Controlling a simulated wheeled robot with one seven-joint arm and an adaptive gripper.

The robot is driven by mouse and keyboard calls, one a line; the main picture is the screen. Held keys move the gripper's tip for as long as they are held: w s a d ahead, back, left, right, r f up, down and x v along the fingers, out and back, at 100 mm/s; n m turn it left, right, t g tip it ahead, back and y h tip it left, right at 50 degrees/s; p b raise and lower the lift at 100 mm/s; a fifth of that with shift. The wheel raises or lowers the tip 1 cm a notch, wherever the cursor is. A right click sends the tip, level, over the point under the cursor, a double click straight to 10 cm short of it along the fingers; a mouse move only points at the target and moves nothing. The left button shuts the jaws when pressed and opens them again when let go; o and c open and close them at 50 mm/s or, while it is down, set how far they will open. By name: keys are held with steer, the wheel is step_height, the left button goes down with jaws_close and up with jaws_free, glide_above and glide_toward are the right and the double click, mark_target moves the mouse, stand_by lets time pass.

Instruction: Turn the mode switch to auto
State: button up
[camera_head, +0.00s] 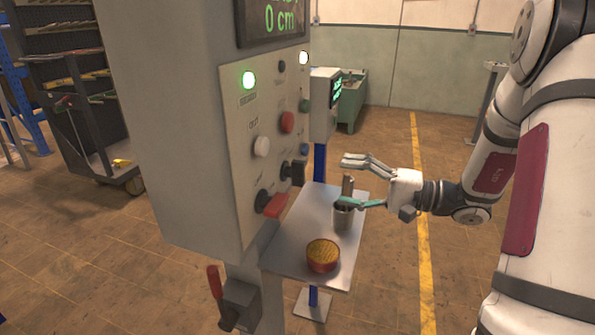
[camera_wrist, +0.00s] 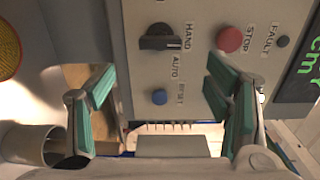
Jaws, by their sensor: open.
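The mode switch is a black rotary knob (camera_wrist: 160,40) on the grey panel, lettered HAND and AUTO in the wrist view. Its handle lies roughly across that picture, near the HAND lettering; I cannot tell its exact setting. In the head view the knob (camera_head: 297,171) shows edge-on, right of a red-handled switch. My gripper (camera_head: 347,182) is open and empty, to the right of the panel and apart from the knob. In the wrist view its fingers (camera_wrist: 157,88) are spread wide, with the knob beyond the gap.
A metal shelf (camera_head: 289,243) below the panel holds a metal cup (camera_head: 343,218) just under my gripper and a red round tin (camera_head: 322,257). A red stop button (camera_wrist: 230,39) and a blue reset button (camera_wrist: 160,97) flank the knob.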

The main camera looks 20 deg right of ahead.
mark_target(304, 174)
steer(key=p+x, duration=0.1)
steer(key=x, duration=1)
steer(key=shift+a, duration=0.2)
steer(key=c, duration=1.2)
